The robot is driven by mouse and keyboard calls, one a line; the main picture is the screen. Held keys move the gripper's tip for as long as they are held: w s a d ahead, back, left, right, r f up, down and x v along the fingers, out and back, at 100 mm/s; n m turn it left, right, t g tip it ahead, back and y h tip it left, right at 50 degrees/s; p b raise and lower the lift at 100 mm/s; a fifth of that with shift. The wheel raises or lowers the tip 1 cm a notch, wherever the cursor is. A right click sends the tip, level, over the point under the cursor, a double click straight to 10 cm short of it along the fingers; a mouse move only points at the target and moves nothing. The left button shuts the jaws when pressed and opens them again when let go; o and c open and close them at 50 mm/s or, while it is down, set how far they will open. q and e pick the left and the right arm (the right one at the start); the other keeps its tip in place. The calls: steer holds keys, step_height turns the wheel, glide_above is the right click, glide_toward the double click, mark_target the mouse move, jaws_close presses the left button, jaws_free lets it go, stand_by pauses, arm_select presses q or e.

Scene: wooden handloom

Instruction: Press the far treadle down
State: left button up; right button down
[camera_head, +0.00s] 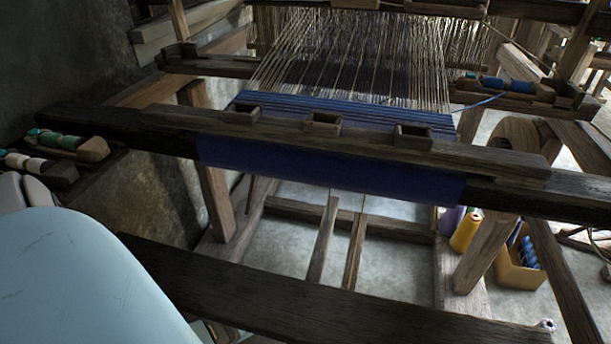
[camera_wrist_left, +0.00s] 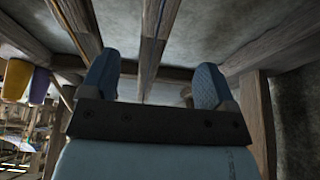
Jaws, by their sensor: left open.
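Two narrow wooden treadles run side by side under the loom in the head view, a left one (camera_head: 323,240) and a right one (camera_head: 354,252). Which is the far treadle I cannot tell for sure. In the left wrist view, one treadle bar (camera_wrist_left: 153,45) shows between the fingers of my left gripper (camera_wrist_left: 155,78), and another bar (camera_wrist_left: 80,25) lies to the left. The gripper is open and empty. Contact with the bar cannot be seen. In the head view only my pale blue left arm shows, and its gripper is hidden. My right gripper is in neither view.
A dark front beam (camera_head: 300,290) crosses low in the head view, and the cloth beam with blue cloth (camera_head: 330,170) lies above. Yellow (camera_head: 466,232) and purple (camera_head: 450,220) cones and a spool box (camera_head: 518,268) stand right. Bare floor shows beside the treadles.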

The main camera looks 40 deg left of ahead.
arm_select(q)
steer(key=b+x, duration=0.4)
steer(key=x, duration=0.4)
steer(key=b+x, duration=0.2)
steer(key=shift+w+f, duration=0.15)
steer(key=shift+f, duration=0.15)
steer(key=shift+b+x, duration=0.5)
steer(key=shift+x, duration=0.3)
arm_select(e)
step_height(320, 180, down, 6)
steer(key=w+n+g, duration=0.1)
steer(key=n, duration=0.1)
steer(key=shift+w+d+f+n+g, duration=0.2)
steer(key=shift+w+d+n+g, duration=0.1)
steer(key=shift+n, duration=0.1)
arm_select(q)
steer(key=shift+r, duration=0.1)
